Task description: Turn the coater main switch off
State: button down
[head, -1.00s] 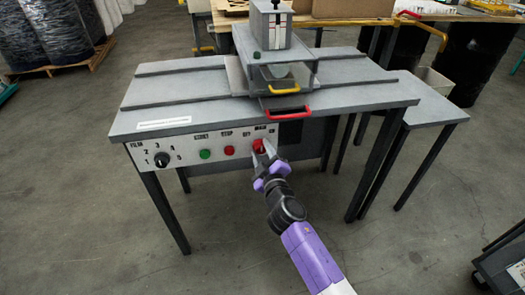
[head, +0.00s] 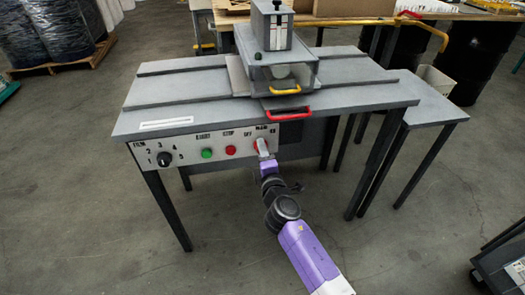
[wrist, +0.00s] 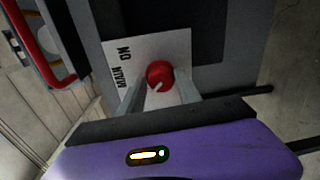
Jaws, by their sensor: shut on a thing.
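The coater main switch is a red rotary knob (head: 261,144) at the right end of the white control panel (head: 188,146). "MAIN" is printed above it and "OFF" to its left. In the wrist view the red knob (wrist: 160,74) sits between my two grey fingers, with "MAIN" and "ON" lettering beside it. A small pale mark shows on the knob's face. My gripper (head: 264,151) is shut on the knob, its fingers seen nearly edge-on in the head view; it also shows in the wrist view (wrist: 160,92). The fingers hide part of the knob in the head view.
A green button (head: 207,154), a red stop button (head: 231,150) and a black film dial (head: 163,159) are on the same panel. A red handle (head: 289,114) juts out above the switch. The grey coater table (head: 190,97) overhangs the panel. The floor in front is clear.

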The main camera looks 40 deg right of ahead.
jog(key=shift+a+f+n, duration=0.25)
jog(key=shift+f+n, duration=0.15)
jog(key=shift+n, duration=0.1)
jog(key=c, duration=1)
grip_release()
jog(key=shift+o, duration=0.2)
jog(key=shift+d+r, duration=0.1)
jog(key=shift+r, duration=0.05)
jog(key=shift+s, duration=0.1)
jog(key=v, duration=0.7)
jog(key=shift+s, duration=0.25)
